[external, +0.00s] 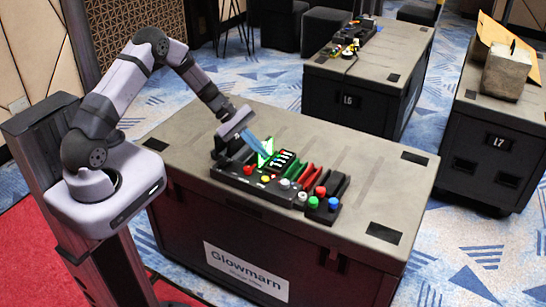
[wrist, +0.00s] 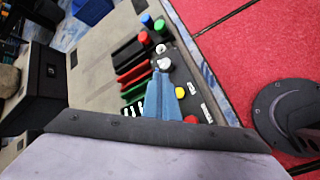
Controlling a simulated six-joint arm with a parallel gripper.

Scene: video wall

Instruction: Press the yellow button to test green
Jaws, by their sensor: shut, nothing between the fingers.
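The yellow button (external: 266,178) is a small round cap in the front row of a black control panel (external: 232,179). It also shows in the wrist view (wrist: 180,92), just right of the fingers. In the wrist view the fingertips (wrist: 161,76) lie between the yellow button and a white button (wrist: 164,64). They look apart from the yellow button; their exact height is hard to tell.
A red button (external: 249,171) sits left of the yellow one; white, red, green and blue (external: 334,204) buttons sit right. Red and green slotted blocks stand behind. The panel rests on a dark case (external: 385,180) with free top around it. Other cases stand behind.

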